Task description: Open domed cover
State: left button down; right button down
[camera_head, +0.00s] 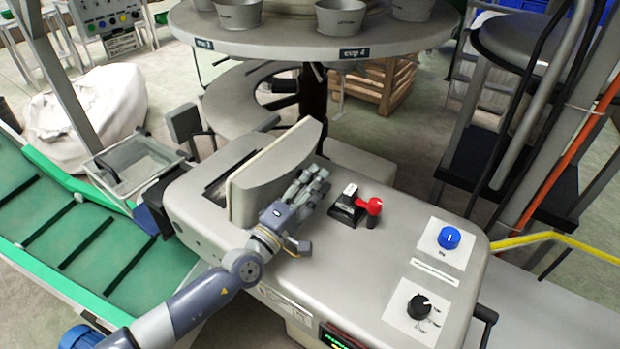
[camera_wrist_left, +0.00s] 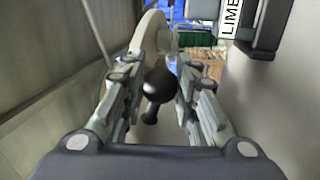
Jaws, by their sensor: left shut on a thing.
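The domed cover (camera_head: 275,180) is a grey curved shell with a pale flat edge. It stands tilted up on top of the grey machine (camera_head: 390,205), with a dark opening (camera_head: 225,175) showing to its left. My left gripper (camera_head: 316,182) is at the right side of the cover, low over the machine top. In the left wrist view a black rounded knob (camera_wrist_left: 158,84) sits between the fingers of my left gripper (camera_wrist_left: 162,66), which are shut on it. In the head view the gripper hides this knob. My right gripper is not in view.
A black switch block (camera_head: 347,206) with a red lever (camera_head: 371,207) stands just right of the gripper. A blue knob (camera_head: 449,237) and a black dial (camera_head: 418,307) are farther right. A round table (camera_head: 300,42) with metal cups overhangs behind. A green conveyor (camera_head: 70,225) lies left.

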pick_arm(q)
jog(key=shift+d+f, duration=0.1)
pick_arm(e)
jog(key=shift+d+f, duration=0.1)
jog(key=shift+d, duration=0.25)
pick_arm(q)
jog(key=c, duration=1.2)
grip_release()
jog(key=shift+s, duration=0.1)
jog(key=shift+f, duration=0.1)
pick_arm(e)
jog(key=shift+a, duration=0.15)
pick_arm(q)
jog(key=shift+s+a+f, duration=0.1)
jog(key=shift+s+a, duration=0.15)
jog(key=v, duration=1.1)
jog(key=shift+s+a, duration=0.1)
jog(key=shift+a, duration=0.05)
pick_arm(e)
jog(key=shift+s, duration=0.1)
